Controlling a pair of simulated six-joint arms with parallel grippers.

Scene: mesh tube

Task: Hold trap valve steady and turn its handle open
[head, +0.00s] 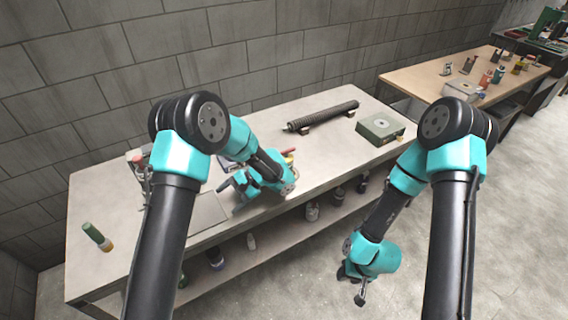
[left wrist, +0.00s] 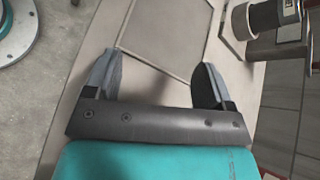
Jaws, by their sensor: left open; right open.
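I cannot make out the trap valve or its handle with certainty. A fixture with metal and red parts (head: 140,164) stands at the left back of the near bench, partly hidden by my left arm. In the left wrist view a dark round fitting with a metal band (left wrist: 266,18) shows at the upper right; it may be part of that fixture. My left gripper (head: 229,190) is open and empty, low over the bench. Its spread fingers also show in the left wrist view (left wrist: 160,66), apart from the fitting. My right gripper (head: 357,292) hangs open and empty in front of the bench.
A square plate (head: 204,212) lies on the bench (head: 240,222) near my left gripper. A green-capped cylinder (head: 97,236) lies at the left. A dark ribbed tube (head: 322,116) and a green-grey box (head: 380,127) are at the right. Several bottles stand on the lower shelf.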

